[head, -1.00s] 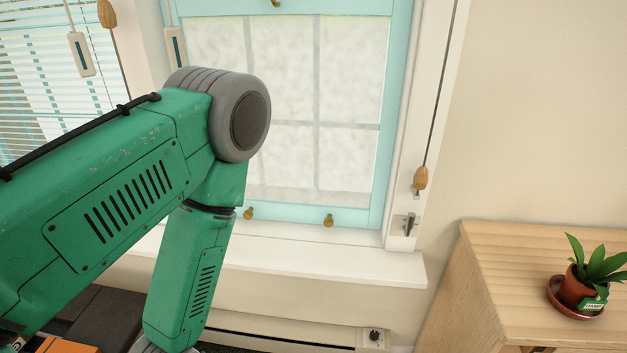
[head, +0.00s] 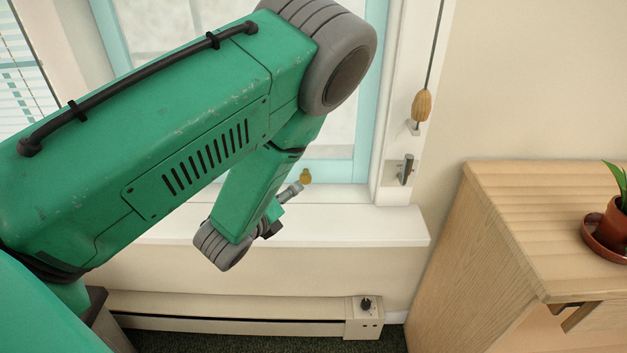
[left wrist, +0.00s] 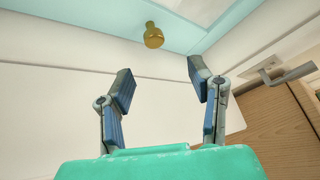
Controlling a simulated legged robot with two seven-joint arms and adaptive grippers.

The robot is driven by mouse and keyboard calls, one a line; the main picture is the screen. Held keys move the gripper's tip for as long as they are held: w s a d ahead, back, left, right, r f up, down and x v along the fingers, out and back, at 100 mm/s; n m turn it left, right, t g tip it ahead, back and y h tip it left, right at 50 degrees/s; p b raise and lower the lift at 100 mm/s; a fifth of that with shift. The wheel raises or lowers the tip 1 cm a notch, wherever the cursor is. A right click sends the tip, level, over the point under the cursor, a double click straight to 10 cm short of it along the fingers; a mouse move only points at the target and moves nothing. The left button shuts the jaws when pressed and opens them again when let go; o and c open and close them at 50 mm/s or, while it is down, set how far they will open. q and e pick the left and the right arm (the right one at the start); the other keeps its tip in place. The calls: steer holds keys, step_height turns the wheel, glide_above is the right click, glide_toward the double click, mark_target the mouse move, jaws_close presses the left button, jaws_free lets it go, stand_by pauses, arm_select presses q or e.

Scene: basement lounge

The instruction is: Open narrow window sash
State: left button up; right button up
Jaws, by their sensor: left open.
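The turquoise window sash (head: 338,172) sits at the sill, mostly behind my left arm; it looks down. One brass knob (head: 305,177) on its bottom rail shows just past my left gripper (head: 275,213). The gripper is small and partly hidden by my arm in the head view. In the left wrist view, the gripper (left wrist: 160,76) is open and empty. The knob (left wrist: 153,35) there lies beyond and between the fingertips, apart from them, on the turquoise rail (left wrist: 195,35). The second knob is hidden in the head view. My right gripper is not in view.
The white sill (head: 370,228) juts out below the sash. A metal latch (head: 405,168) and a wooden cord pull (head: 421,105) are on the right frame. A wooden cabinet (head: 540,215) with a potted plant (head: 615,222) stands right. A baseboard heater (head: 230,308) runs below.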

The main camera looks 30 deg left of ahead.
mark_target(303, 180)
arm_select(q)
steer(key=x, duration=0.3)
steer(key=b+x, duration=0.1)
steer(key=x, duration=0.3)
steer(key=a+b+x, duration=0.1)
steer(key=x, duration=0.3)
steer(key=shift+f, duration=0.25)
steer(key=shift+w+d, duration=0.2)
steer(key=shift+w, duration=0.1)
steer(key=shift+a, duration=0.2)
steer(key=shift+c, duration=0.4)
steer(key=shift+a+f, duration=0.1)
steer(key=shift+a, duration=0.1)
jaws_close()
